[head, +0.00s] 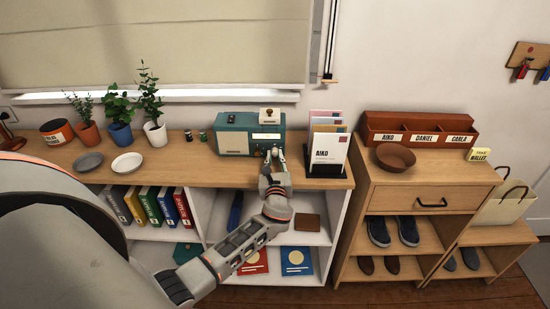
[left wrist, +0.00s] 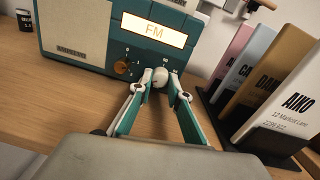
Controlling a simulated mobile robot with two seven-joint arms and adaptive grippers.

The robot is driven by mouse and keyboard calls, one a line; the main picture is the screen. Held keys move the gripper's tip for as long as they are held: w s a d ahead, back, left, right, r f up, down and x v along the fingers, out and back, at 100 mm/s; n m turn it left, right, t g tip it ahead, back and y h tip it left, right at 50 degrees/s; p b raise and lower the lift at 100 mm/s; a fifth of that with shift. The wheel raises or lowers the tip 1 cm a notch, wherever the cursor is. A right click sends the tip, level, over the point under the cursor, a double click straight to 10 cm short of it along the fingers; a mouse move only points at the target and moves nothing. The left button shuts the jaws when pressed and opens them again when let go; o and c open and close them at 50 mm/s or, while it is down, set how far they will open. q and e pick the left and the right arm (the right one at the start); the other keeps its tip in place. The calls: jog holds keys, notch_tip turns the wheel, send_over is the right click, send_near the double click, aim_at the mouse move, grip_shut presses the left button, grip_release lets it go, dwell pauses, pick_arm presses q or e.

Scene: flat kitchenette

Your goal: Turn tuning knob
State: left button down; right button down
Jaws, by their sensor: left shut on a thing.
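The teal radio (head: 234,142) stands on the wooden counter, with a cream speaker panel and a lit display. In the left wrist view the radio (left wrist: 75,30) shows its display (left wrist: 154,30) reading FM. A pale round tuning knob (left wrist: 160,76) sits below the display, to the right of an orange-brown knob (left wrist: 122,67). My left gripper (head: 273,157) is at the radio's lower right front. In the left wrist view its fingers (left wrist: 160,85) are closed on the pale knob, one at each side. My right gripper is not in view.
A black letter rack (head: 325,170) with upright envelopes stands close to the right of the radio and gripper. Two small dark jars (head: 203,136), bowls and potted plants are to the left. The wooden counter (head: 190,168) is clear in front of the jars.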

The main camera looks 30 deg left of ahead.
pick_arm(q)
jog(key=shift+m, duration=0.3)
jog(key=c, duration=1.9)
grip_release()
jog(key=v, duration=1.2)
